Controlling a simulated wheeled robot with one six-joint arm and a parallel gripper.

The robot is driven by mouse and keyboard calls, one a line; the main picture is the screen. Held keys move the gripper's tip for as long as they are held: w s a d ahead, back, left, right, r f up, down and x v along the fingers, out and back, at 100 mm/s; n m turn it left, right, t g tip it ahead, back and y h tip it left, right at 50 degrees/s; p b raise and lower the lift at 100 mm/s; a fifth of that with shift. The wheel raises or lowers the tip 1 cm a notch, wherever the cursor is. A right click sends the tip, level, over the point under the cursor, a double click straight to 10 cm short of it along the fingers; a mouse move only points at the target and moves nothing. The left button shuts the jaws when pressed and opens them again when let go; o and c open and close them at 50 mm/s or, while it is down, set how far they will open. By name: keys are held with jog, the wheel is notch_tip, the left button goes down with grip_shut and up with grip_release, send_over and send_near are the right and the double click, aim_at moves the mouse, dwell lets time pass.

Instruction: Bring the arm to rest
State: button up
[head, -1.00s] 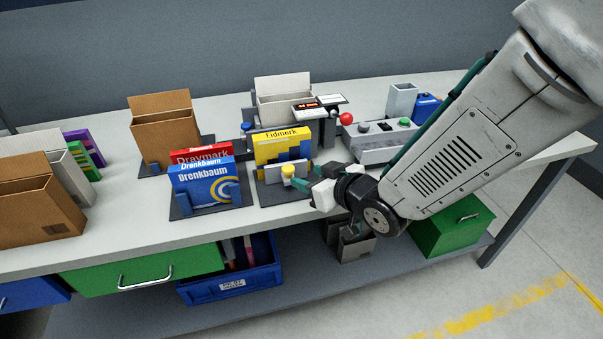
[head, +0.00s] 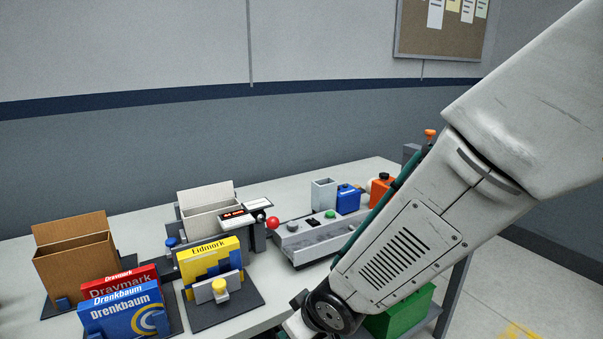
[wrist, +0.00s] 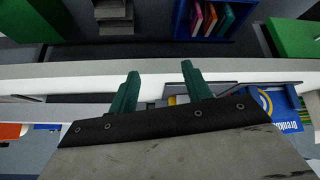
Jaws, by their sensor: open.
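My gripper (wrist: 158,85) shows in the wrist view as two green fingers held apart, with nothing between them. Beyond the fingers is the pale front edge of the workbench (wrist: 60,72). In the head view my arm reaches down from the upper right to the bench's front edge, and the fingers are out of the picture at the bottom. The yellow Eidmork box (head: 208,259) stands on a dark holder left of my wrist. The blue Drenkbaum box (head: 122,312) and the red Dravmark box (head: 108,282) stand further left.
A grey control box with a green button (head: 320,236) and a red ball-topped lever (head: 272,222) are on the bench behind my arm. Brown (head: 75,265) and white (head: 208,216) open cartons stand left. A green box (head: 400,315) is below the bench, and a blue bin (wrist: 216,32) holds books.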

jog(key=s+d+r+m+g+h, duration=0.1)
jog(key=s+d+r+m+h, duration=0.15)
jog(key=d, duration=0.45)
jog(key=s+d+r+m+g+h, duration=0.1)
jog(key=s+d+r+g+h, duration=0.2)
jog(key=d, duration=0.4)
jog(key=s+d+r+m+y, duration=0.1)
jog(key=s+d+r+m, duration=0.5)
jog(key=s+d+r, duration=0.7)
jog(key=shift+d+r, duration=0.25)
jog(key=shift+d, duration=0.15)
